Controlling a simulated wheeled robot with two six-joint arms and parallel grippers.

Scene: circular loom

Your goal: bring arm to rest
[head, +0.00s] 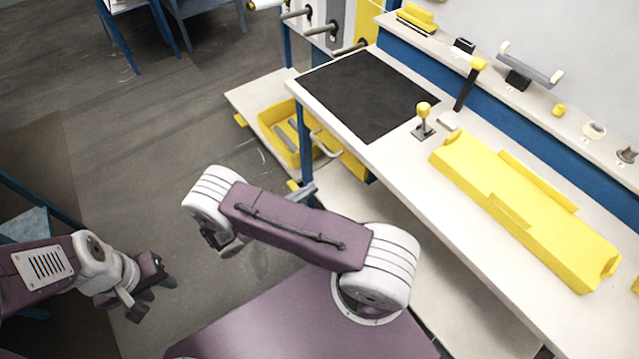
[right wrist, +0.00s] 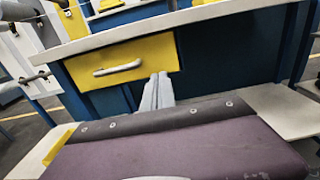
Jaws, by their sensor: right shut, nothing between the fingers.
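My right arm is folded, with its purple upper link in the middle of the head view. My right gripper (right wrist: 158,78) is shut and empty in the right wrist view, its two grey fingers side by side. In the head view its grey fingers (head: 309,189) stick out from behind the purple link; the rest of it is hidden. They point towards the yellow drawer (right wrist: 120,62) under the workbench (head: 470,225), apart from it as far as I can see. My left gripper (head: 148,295) hangs low at the left over bare floor; its finger gap is unclear.
On the workbench are a black mat (head: 370,95), a yellow-knobbed lever (head: 423,116) and a long yellow trough (head: 525,212). A yellow bin (head: 282,135) stands on the lower shelf. Blue-legged furniture (head: 118,38) is at the back left. The floor left of the bench is open.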

